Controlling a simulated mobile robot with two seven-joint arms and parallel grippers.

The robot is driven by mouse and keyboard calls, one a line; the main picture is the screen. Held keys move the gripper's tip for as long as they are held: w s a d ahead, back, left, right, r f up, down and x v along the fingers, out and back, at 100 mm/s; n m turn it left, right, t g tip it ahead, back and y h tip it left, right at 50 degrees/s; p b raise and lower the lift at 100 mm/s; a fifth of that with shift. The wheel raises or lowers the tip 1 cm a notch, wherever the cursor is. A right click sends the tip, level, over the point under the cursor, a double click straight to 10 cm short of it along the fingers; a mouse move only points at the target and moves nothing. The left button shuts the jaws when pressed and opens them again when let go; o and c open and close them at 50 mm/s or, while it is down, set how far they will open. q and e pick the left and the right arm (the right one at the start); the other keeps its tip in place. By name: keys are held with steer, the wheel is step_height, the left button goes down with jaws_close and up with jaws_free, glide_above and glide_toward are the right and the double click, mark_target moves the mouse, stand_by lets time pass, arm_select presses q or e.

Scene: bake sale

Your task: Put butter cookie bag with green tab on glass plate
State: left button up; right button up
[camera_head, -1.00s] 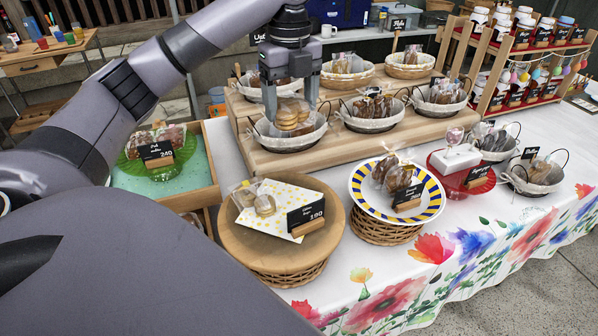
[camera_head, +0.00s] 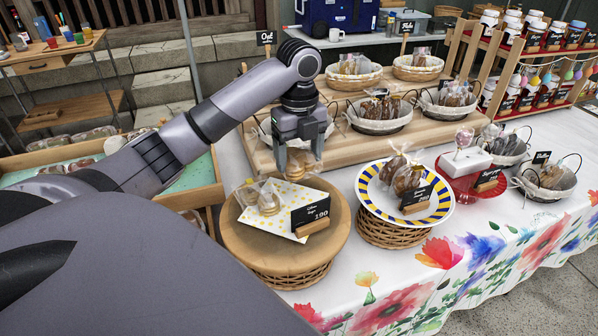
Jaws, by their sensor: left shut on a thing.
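My left gripper (camera_head: 299,163) is shut on a clear bag of pale cookies (camera_head: 296,167). It holds the bag above the back right of the round wooden stand (camera_head: 243,246). I cannot make out a green tab on it. Behind the gripper, a wire basket (camera_head: 262,137) is mostly hidden by my arm. The green plate in the left wooden tray is hidden behind my left arm. A red, glossy plate (camera_head: 452,178) stands at the right with a white box on it; I cannot tell whether it is glass. My right gripper is out of view.
The stand carries polka-dot paper (camera_head: 284,229), bagged cookies (camera_head: 268,202) and a price sign (camera_head: 310,214). A blue-yellow rimmed plate (camera_head: 364,196) with bags is close on the right. The left tray (camera_head: 205,192) is partly behind my arm. Baskets fill the wooden riser behind.

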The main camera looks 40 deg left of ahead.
mark_target(299, 158)
arm_select(q)
steer(key=shift+f, duration=3.4)
steer(key=o, duration=0.5)
steer(key=shift+f, duration=0.1)
steer(key=shift+b, duration=0.3)
step_height(299, 158, up, 12)
steer(key=p, duration=0.3)
